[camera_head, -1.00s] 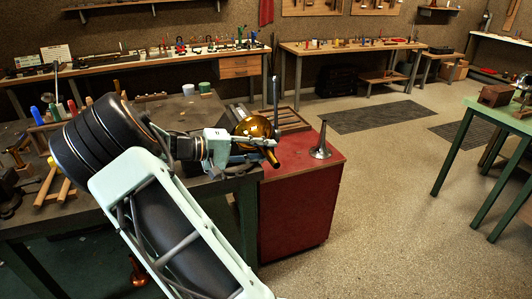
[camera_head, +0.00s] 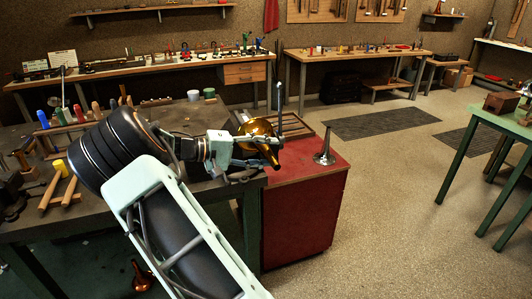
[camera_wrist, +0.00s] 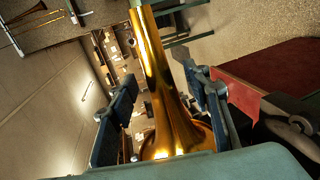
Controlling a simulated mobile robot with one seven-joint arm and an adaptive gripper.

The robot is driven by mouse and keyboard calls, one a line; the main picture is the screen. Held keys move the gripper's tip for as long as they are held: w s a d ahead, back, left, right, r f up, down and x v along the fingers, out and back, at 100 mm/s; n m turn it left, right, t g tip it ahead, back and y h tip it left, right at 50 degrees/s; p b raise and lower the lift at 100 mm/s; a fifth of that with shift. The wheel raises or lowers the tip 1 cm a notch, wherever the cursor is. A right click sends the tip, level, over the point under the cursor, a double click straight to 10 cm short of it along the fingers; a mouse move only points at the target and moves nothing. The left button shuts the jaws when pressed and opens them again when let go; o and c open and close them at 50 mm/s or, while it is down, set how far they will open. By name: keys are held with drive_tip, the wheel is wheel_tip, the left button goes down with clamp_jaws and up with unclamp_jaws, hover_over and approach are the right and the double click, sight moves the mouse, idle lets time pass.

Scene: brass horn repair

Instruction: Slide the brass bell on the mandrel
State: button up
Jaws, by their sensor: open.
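The golden brass bell (camera_head: 262,128) is at the left of the red cabinet, tilted, its flared end up and narrow end down to the right. My gripper (camera_head: 264,150) is around it. In the wrist view the bell (camera_wrist: 160,75) runs between the open jaws (camera_wrist: 160,85), flare close to the palm. A gap shows at the left finger; the right finger is close, and I cannot tell whether it touches. A silver cone with a flared base (camera_head: 324,150), apparently the mandrel, stands upright on the cabinet, to the right of my gripper and apart from the bell.
The red cabinet (camera_head: 300,210) has a slotted tray (camera_head: 292,126) at its back and an upright grey rod (camera_head: 279,96) near it. The dark workbench (camera_head: 175,120) with coloured-handled tools is left. A green table (camera_head: 500,125) stands right. Open floor lies between.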

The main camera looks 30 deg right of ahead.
drive_tip(key=v, duration=1.2)
